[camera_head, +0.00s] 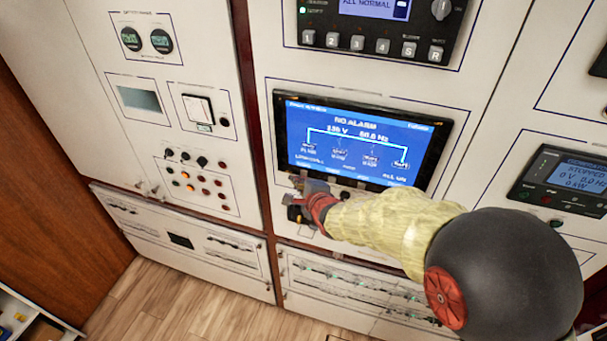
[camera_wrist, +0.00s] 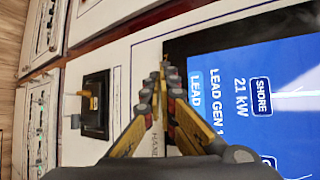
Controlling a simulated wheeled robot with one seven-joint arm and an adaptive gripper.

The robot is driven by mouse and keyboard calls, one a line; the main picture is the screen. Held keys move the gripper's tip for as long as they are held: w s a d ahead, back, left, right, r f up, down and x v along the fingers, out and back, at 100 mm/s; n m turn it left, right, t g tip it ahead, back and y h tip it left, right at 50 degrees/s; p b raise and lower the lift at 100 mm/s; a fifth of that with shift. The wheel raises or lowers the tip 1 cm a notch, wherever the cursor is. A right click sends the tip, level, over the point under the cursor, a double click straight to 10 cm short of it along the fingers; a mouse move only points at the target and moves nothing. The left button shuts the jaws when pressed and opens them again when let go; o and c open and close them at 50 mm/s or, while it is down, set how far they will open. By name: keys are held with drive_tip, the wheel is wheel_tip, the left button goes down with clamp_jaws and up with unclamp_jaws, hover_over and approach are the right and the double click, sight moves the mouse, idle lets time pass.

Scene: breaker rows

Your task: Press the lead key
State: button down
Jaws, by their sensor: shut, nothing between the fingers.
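A dark-framed panel screen (camera_head: 365,140) with a blue display reads "NO ALARM" in the head view. In the wrist view, a light-blue box marked LEAD (camera_wrist: 195,92) shows at the near edge of the blue display (camera_wrist: 235,70), beside the text "LEAD GEN 1". I cannot make out a separate lead key; the fingers hide part of the frame there. My gripper (camera_wrist: 159,85) is shut and empty, its tips in front of the black frame's edge, beside the LEAD box. Contact cannot be told. In the head view my gripper (camera_head: 300,206) is at the screen's lower left corner.
An alarm unit with numbered keys (camera_head: 360,41) sits above the screen. A second controller (camera_head: 565,182) is at the right. Low breaker rows (camera_head: 345,285) lie below.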

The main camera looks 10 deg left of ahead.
drive_tip(key=shift+w, duration=0.25)
drive_tip(key=shift+w, duration=0.2)
drive_tip(key=shift+w+d, duration=0.1)
drive_tip(key=shift+w, duration=0.3)
idle(0.8)
drive_tip(key=shift+s, duration=0.2)
drive_tip(key=shift+s+b, duration=0.35)
drive_tip(key=shift+s, duration=0.3)
drive_tip(key=s, duration=0.1)
drive_tip(key=s+b, duration=0.1)
drive_tip(key=s, duration=0.1)
drive_tip(key=s+b, duration=0.1)
drive_tip(key=s, duration=0.1)
drive_tip(key=shift+a, duration=0.25)
idle(0.9)
